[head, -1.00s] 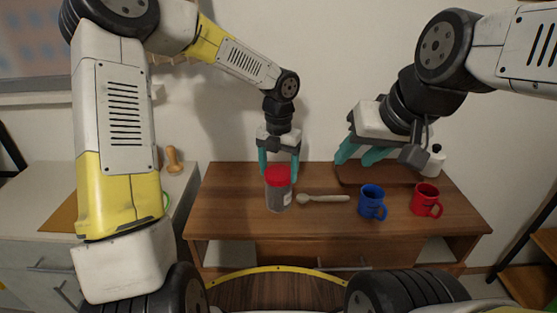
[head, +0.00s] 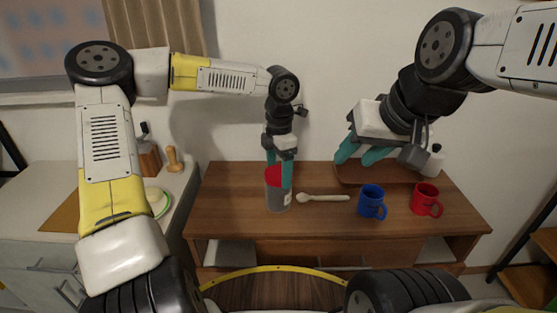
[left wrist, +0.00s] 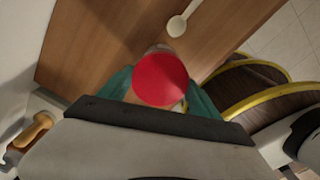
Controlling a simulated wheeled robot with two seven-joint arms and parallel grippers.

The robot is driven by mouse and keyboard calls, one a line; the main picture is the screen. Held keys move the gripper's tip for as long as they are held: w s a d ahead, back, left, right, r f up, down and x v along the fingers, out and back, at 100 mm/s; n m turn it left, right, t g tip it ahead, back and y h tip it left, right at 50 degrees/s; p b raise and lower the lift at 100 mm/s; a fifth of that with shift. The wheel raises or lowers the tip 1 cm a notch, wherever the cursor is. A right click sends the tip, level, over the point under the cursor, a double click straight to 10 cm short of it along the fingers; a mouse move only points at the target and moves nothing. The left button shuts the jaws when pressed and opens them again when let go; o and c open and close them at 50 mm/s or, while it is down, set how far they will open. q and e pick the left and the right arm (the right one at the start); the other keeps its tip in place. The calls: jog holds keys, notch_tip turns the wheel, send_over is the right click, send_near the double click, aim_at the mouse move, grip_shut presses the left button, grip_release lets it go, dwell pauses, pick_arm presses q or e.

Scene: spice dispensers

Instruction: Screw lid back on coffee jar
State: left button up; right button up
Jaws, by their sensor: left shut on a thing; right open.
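The coffee jar (head: 277,200) stands upright on the wooden table, grey and see-through with a pale label. Its red lid (head: 273,176) is on top; from here I cannot tell how tightly it sits. My left gripper (head: 280,183) comes down from above with teal fingers on either side of the lid, shut on it. In the left wrist view the round red lid (left wrist: 160,79) lies between the fingers and hides most of the jar. My right gripper (head: 360,157) is open and empty, above the back right of the table.
A pale spoon (head: 323,198) lies right of the jar. A blue mug (head: 372,203) and a red mug (head: 426,199) stand further right. A brown tray (head: 350,180) and a white bottle (head: 434,162) are behind them. The table's front left is clear.

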pick_arm(q)
jog(key=shift+s+f+m, duration=0.1)
jog(key=shift+f+m, duration=0.1)
jog(key=shift+m, duration=0.2)
jog(key=shift+s+d+m, duration=0.1)
jog(key=shift+d+m, duration=0.1)
jog(key=shift+m, duration=0.1)
jog(key=shift+w+a+r, duration=0.15)
jog(key=shift+w+a, duration=0.05)
jog(key=shift+a, duration=0.05)
jog(key=o, duration=1.5)
